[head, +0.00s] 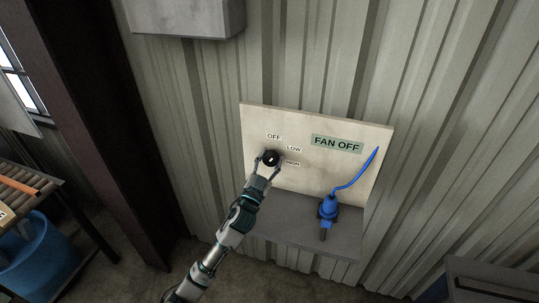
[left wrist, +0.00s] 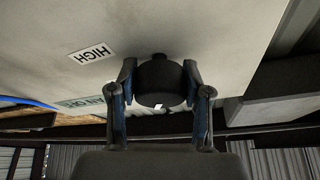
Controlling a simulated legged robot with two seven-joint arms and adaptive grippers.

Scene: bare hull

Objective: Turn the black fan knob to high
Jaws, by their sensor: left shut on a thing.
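The round black fan knob (head: 271,158) sits on a pale panel (head: 318,176), beside the labels OFF (head: 274,136), LOW (head: 293,148) and HIGH (head: 292,163). A green sign (head: 337,144) reads FAN OFF. My left gripper (head: 269,162) is shut on the knob, with one finger on each side. In the left wrist view the knob (left wrist: 160,84) is between the two fingers (left wrist: 160,92), and a small white mark shows on its lower edge. Which label the knob points to is hard to tell. My right gripper is out of view.
A blue device (head: 327,207) with a blue cable (head: 356,174) stands on the grey shelf (head: 285,222) under the panel, right of my arm. A grey box (head: 190,17) hangs above on the corrugated wall. A blue bin (head: 45,255) is at far left.

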